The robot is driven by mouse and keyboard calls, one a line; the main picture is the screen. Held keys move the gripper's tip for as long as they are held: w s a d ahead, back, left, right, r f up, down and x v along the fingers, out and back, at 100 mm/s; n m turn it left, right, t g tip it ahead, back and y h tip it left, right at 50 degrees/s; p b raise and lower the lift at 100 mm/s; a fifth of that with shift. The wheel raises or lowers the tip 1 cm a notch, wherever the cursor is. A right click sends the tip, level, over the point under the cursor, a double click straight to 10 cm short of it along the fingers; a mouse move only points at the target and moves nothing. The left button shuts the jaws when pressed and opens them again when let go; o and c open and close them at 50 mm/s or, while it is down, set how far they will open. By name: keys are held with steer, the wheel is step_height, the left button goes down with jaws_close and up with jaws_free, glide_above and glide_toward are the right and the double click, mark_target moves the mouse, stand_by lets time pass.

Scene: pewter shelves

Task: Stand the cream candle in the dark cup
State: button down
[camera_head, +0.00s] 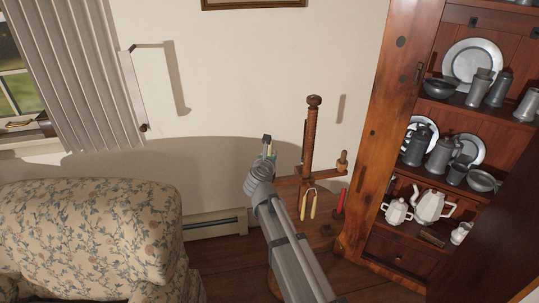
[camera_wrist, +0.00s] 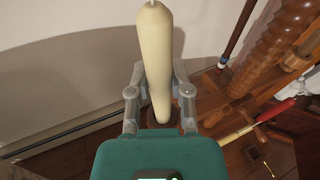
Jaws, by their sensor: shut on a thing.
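The cream candle (camera_wrist: 157,55) is in my gripper (camera_wrist: 159,105), with its wick end at the top of the wrist view and its narrower end between the fingers. The fingers are shut on it from both sides. In the head view my gripper (camera_head: 267,150) is in front of the pale wall, left of the wooden post, and the candle is mostly hidden. A small dark brown shape (camera_wrist: 178,124) shows behind the candle's lower end in the wrist view. I cannot tell whether it is the dark cup, or whether the candle touches it.
A wooden stand with a threaded post (camera_head: 312,140) is right of my gripper. A pair of yellow tapers (camera_head: 307,204) and a red candle (camera_head: 341,201) are by it. A cupboard (camera_head: 378,130) with pewter and white teapots stands right; a flowered armchair (camera_head: 90,240) is left.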

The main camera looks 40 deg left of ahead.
steer(key=shift+f+b, duration=0.4)
steer(key=shift+f, duration=0.05)
stand_by(0.5)
stand_by(0.3)
steer(key=shift+c, duration=2.3)
jaws_free()
steer(key=shift+r, duration=0.1)
step_height(320, 180, up, 10)
steer(key=p, duration=1)
steer(key=d+f+m+h+b, duration=0.1)
steer(key=d+f+b, duration=0.5)
steer(key=d, duration=0.4)
steer(key=d+f+m+t+h+b, duration=0.1)
steer(key=d+f+m+h+b, duration=0.1)
steer(key=d+f+b, duration=0.4)
steer(key=d+f+m+t+h+b, duration=0.1)
steer(key=d+f+b, duration=0.4)
steer(key=d, duration=0.8)
steer(key=shift+s+d+f+h+b, duration=0.35)
steer(key=shift+s+f+h+b, duration=0.15)
steer(key=shift+h, duration=0.2)
steer(key=shift+w+t, duration=0.1)
steer(key=shift+t, duration=0.2)
